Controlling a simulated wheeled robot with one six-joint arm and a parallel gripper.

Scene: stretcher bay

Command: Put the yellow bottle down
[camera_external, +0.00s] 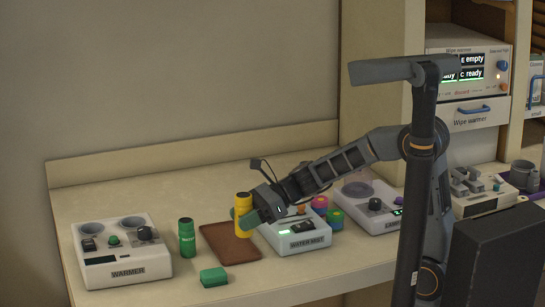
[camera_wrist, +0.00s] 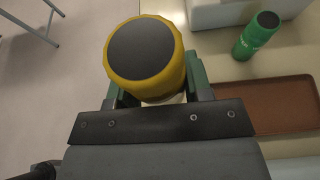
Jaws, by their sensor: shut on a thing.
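The yellow bottle (camera_external: 243,212) is upright with a dark cap. My gripper (camera_external: 243,218) is shut on it, with a green finger on either side. In the wrist view the bottle (camera_wrist: 146,58) is seen from its cap end, between the fingers of my gripper (camera_wrist: 155,85). In the external view it appears in front of the right edge of a brown tray (camera_external: 217,239). I cannot tell whether its base touches anything. The tray also shows in the wrist view (camera_wrist: 280,104), to the right of the bottle.
A green bottle (camera_external: 187,238) stands left of the tray, and a green block (camera_external: 213,277) lies in front. The warmer (camera_external: 122,272) is at left. The water mist unit (camera_external: 297,240), small coloured pots (camera_external: 320,203) and another device (camera_external: 374,220) are at right. The tray looks empty.

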